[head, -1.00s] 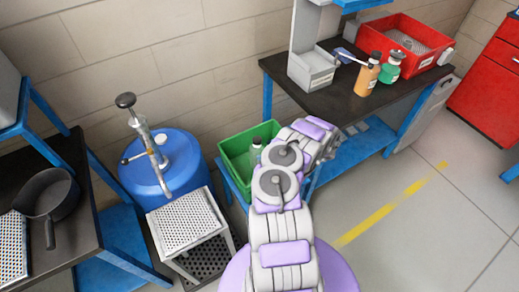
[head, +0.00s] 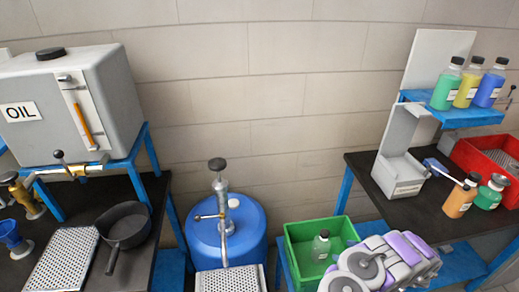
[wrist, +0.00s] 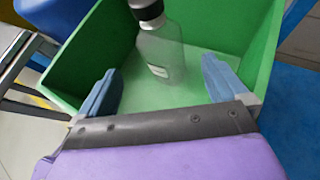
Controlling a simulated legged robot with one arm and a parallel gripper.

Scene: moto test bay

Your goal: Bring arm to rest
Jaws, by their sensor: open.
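My arm (head: 385,262), in purple and light grey, shows at the lower right of the head view, in front of the green bin's right side. I cannot make out its fingertips there. In the wrist view my gripper (wrist: 158,88) is open, its two blue-grey fingers spread wide with nothing between them. The green bin (wrist: 262,45) lies beyond the fingers. A clear bottle with a dark cap (wrist: 162,52) stands inside the bin, apart from the fingers. The bin also shows in the head view (head: 297,262), with the bottle (head: 320,246) in it.
A blue drum with a pump (head: 245,240) stands left of the bin. A dark bench at left holds the oil tank (head: 95,100) and a black pan (head: 125,225). The right bench (head: 410,215) holds orange and green bottles, a grey holder and a red crate (head: 475,155).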

